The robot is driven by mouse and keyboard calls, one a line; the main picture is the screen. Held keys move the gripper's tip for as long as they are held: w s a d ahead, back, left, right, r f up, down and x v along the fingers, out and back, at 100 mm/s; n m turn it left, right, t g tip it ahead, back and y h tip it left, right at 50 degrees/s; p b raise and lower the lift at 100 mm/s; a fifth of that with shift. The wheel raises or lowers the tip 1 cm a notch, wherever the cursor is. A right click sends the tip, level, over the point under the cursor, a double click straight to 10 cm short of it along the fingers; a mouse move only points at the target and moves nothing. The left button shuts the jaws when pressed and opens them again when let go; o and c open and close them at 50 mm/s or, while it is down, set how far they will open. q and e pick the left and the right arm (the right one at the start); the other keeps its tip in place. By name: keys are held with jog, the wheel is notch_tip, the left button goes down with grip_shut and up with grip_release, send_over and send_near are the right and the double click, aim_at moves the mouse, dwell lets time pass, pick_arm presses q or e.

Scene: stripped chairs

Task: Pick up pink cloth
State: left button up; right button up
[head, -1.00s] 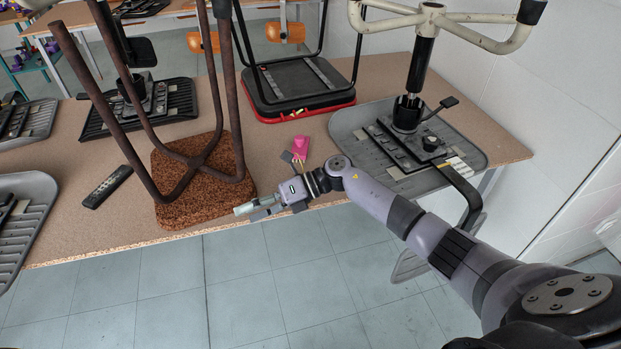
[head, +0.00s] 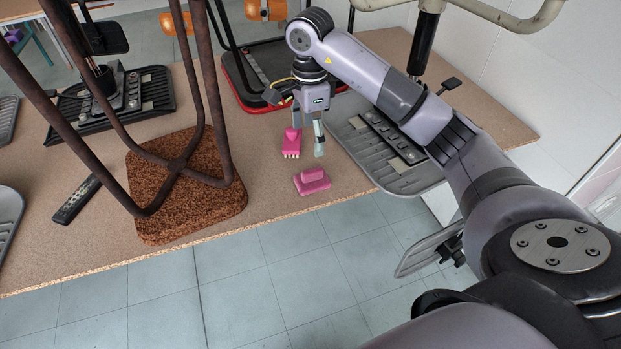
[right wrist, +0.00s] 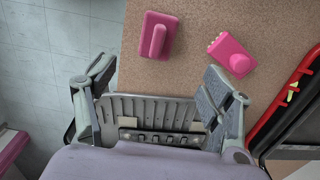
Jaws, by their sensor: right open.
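I see no soft pink cloth; two pink objects lie on the brown tabletop. One is a pink block with a raised handle (head: 312,181), near the table's front edge; it shows upper middle in the right wrist view (right wrist: 150,42). The other is a pink piece with pale prongs (head: 290,147), farther back, also in the right wrist view (right wrist: 231,55). My right gripper (head: 308,133) points down, open and empty, above the table close to both. In the right wrist view its fingers (right wrist: 158,88) are spread below both pink objects. My left gripper is not in view.
An upturned chair with a brown cork seat (head: 185,205) and rusty legs stands to the left. A grey slatted seat (head: 405,175) lies right, under my arm. A red-edged black seat (head: 250,98) is behind. A dark remote (head: 76,199) lies far left.

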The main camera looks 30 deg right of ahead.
aim_at(312, 170)
notch_tip(312, 170, down, 8)
jog(key=shift+f+p, duration=0.1)
jog(key=shift+p, duration=0.25)
jog(key=shift+f, duration=0.45)
jog(key=f, duration=0.2)
jog(key=f+p, duration=0.1)
jog(key=f, duration=0.1)
jog(key=shift+s+d+f, duration=0.1)
jog(key=shift+s+d, duration=0.05)
jog(key=shift+s, duration=0.05)
jog(key=shift+f, duration=0.4)
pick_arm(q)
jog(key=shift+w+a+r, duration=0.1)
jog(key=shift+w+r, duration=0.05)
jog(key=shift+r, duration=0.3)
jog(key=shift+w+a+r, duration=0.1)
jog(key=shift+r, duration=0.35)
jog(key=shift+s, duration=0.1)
pick_arm(e)
jog(key=c, duration=1.2)
